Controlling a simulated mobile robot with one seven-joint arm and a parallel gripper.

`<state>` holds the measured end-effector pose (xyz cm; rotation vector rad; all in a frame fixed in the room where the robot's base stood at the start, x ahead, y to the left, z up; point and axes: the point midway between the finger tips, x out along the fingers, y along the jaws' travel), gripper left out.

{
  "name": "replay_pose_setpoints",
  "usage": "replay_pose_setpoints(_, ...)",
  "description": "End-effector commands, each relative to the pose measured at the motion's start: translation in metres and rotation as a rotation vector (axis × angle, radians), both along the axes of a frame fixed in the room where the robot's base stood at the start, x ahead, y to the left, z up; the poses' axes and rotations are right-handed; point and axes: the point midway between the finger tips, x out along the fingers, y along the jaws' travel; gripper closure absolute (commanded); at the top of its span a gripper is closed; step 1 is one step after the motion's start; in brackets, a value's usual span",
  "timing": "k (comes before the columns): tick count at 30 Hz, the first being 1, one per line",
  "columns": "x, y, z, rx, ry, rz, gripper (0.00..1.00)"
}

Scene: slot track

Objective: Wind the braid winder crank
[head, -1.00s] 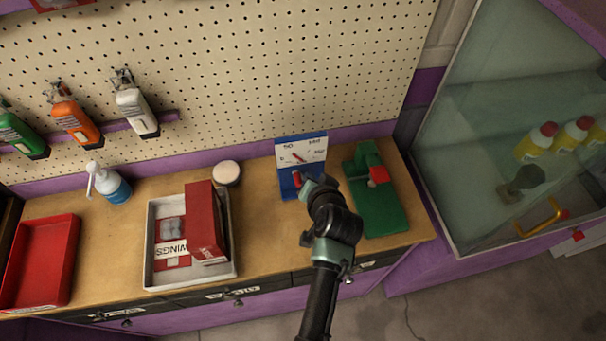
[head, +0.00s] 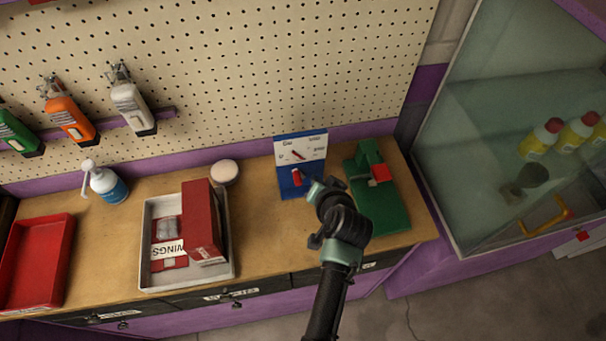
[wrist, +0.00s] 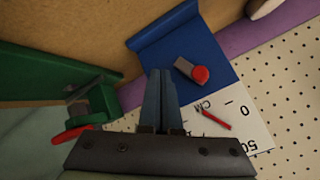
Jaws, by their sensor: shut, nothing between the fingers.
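A blue stand (head: 287,185) with a white scale panel (head: 300,148) stands at the back of the bench. A red needle lies on the panel, and a red-tipped crank or lever (head: 296,177) sits at the panel's foot. The frames do not show a label naming the winder.
A grey tray (head: 148,240) with red boxes, a red tray (head: 38,260), a spray bottle (head: 105,185) and a round pale item (head: 224,172) are leftward. A pegboard rises behind.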

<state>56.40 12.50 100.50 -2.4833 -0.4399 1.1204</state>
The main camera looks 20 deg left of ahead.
Motion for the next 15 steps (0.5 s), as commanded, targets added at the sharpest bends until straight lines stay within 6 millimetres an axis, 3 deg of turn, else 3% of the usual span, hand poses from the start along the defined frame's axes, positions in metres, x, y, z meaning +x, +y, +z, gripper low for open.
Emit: replay_pose_setpoints(15,-0.0006,0.0012,0.0051,0.001,-0.001,0.0,1.0)
